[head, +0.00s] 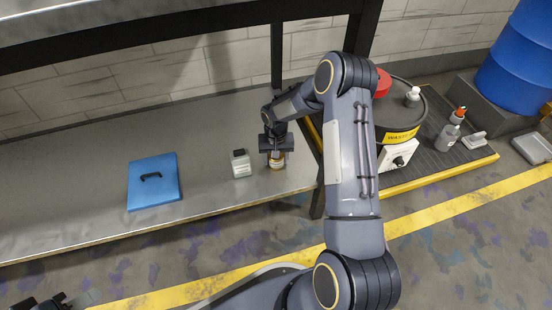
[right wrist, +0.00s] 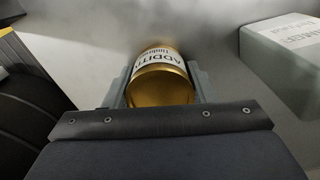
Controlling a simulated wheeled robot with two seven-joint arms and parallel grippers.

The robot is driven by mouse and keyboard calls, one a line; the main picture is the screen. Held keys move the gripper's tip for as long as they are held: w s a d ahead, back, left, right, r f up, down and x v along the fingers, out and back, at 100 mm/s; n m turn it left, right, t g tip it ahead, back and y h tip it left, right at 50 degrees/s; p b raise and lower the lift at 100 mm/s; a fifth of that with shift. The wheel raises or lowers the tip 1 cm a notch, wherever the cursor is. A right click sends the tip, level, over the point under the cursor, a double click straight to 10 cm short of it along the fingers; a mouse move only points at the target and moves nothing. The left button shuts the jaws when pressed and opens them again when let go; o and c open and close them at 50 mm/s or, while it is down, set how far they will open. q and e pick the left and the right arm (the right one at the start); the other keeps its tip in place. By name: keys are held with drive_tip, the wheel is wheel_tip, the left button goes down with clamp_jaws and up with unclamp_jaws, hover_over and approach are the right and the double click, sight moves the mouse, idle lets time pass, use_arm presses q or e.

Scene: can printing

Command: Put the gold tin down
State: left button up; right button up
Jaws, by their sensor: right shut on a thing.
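The gold tin (head: 277,161) has a white label and is at the right end of the metal shelf (head: 85,200). In the right wrist view the gold tin (right wrist: 160,82) sits between the two fingers, its label lettering facing up in the picture. My right gripper (head: 276,150) is above the tin and shut on it. The tin's base is at or very near the shelf surface; I cannot tell whether it touches. My left gripper (head: 45,302) shows only in part at the lower left corner, too cut off to read its fingers.
A dark drum (head: 402,115) and a spray bottle (head: 450,132) stand on a spill pallet at right. The shelf's left part is clear.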

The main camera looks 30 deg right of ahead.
drive_tip(key=shift+f, duration=0.15)
drive_tip(key=o, duration=1)
wheel_tip(320, 180, up, 12)
drive_tip(key=p, duration=0.5)
